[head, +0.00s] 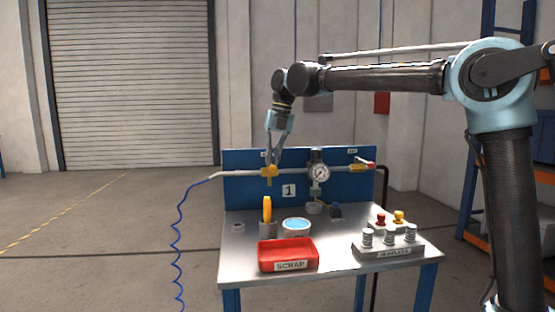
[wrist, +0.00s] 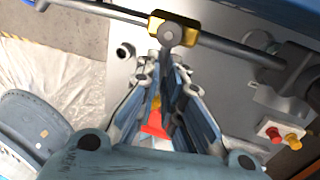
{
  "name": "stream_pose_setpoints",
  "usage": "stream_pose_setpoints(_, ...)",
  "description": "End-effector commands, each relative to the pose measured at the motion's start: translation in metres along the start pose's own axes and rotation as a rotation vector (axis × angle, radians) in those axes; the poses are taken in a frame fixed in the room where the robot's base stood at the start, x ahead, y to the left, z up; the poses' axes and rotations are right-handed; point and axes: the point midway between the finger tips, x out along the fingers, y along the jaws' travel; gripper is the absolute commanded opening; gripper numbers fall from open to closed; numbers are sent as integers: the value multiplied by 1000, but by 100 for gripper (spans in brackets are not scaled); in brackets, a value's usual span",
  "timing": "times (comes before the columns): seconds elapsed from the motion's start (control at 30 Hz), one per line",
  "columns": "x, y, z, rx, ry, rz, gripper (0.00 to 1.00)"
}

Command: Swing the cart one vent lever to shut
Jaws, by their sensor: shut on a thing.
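Cart one is a steel-topped bench (head: 340,232) with a blue back panel marked 1. A pipe (head: 232,173) runs along the panel. A yellow valve (head: 268,172) sits at the pipe's left end and also shows at the top of the wrist view (wrist: 157,24). My gripper (head: 273,161) reaches down to this valve. In the wrist view its fingers (wrist: 166,66) are closed around a narrow dark lever below the valve's round hub. The fingers hide much of the lever, so its exact angle is unclear. The small panel labels are unreadable.
A gauge (head: 319,173) stands mid-pipe. A red SCRAP tray (head: 288,256), a yellow-handled tool (head: 267,210), a blue-topped tub (head: 296,226) and a fittings rack (head: 388,247) occupy the bench. Floor at left is open.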

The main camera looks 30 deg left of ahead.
Motion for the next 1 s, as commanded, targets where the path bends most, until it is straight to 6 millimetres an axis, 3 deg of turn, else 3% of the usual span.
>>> stream_pose_setpoints(0.27,2,-1,-1,-5,4,-6,0)
stream_pose_setpoints(0.4,2,0,-2,-5,4,-6,29)
stream_pose_setpoints(0.77,-1,1,-1,-4,2,-3,29)
stream_pose_setpoints(1.0,-27,1,-1,-4,2,-2,29)
